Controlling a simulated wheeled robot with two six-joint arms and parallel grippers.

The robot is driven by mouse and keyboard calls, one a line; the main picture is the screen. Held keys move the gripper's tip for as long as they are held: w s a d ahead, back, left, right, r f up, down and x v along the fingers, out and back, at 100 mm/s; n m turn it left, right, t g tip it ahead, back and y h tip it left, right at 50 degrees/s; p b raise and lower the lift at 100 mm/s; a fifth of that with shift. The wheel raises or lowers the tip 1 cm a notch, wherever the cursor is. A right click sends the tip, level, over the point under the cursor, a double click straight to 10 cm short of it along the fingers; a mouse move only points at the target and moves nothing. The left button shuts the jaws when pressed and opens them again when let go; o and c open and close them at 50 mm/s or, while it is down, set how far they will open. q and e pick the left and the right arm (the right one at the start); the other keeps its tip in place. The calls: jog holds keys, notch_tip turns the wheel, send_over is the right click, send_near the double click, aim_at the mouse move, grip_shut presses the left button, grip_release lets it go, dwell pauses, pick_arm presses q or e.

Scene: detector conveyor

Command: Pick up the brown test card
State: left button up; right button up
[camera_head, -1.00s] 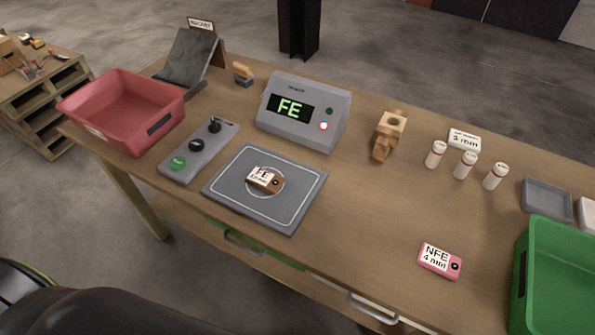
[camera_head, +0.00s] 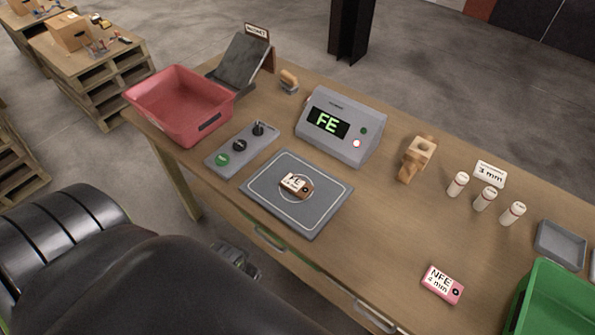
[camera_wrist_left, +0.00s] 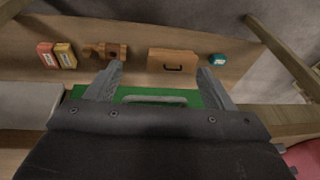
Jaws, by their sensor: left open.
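The brown test card (camera_head: 306,192), with a white label on top, lies flat inside the white circle of the grey square pad (camera_head: 328,212) on the workbench. My left gripper (camera_head: 236,261) is low, in front of the bench's front edge, apart from the card and partly hidden by my own arm. In the left wrist view its two fingers (camera_wrist_left: 160,72) are spread with nothing between them, facing a green panel with a handle (camera_wrist_left: 155,99). The card does not show in that view. My right gripper is out of view.
A detector box (camera_head: 338,124) reading "FE" stands behind the pad. A button panel (camera_head: 240,147) and a red bin (camera_head: 180,103) are to its left. A pink card (camera_head: 442,284) and green bin (camera_head: 556,300) are at the right. The bench between is clear.

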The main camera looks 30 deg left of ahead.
pick_arm(q)
jog(key=w+r+m+p, duration=0.3)
jog(key=w+r, duration=0.1)
jog(key=r, duration=0.9)
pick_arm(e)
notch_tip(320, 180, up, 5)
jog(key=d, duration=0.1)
pick_arm(q)
notch_tip(320, 180, up, 10)
jog(key=m+g+h+b, duration=0.1)
jog(key=m+g+h, duration=0.15)
jog(key=m, duration=1.35)
send_over(296, 184)
jog(key=shift+y, duration=0.45)
notch_tip(296, 184, down, 12)
jog(key=b, duration=1.1)
jog(key=shift+w+r, duration=0.1)
notch_tip(296, 184, down, 2)
jog(key=shift+d+b, duration=0.1)
jog(key=shift+b, duration=0.8)
notch_tip(296, 184, down, 2)
jog(key=shift+f+p, duration=0.15)
jog(key=shift+p, duration=0.15)
jog(key=c, duration=1.2)
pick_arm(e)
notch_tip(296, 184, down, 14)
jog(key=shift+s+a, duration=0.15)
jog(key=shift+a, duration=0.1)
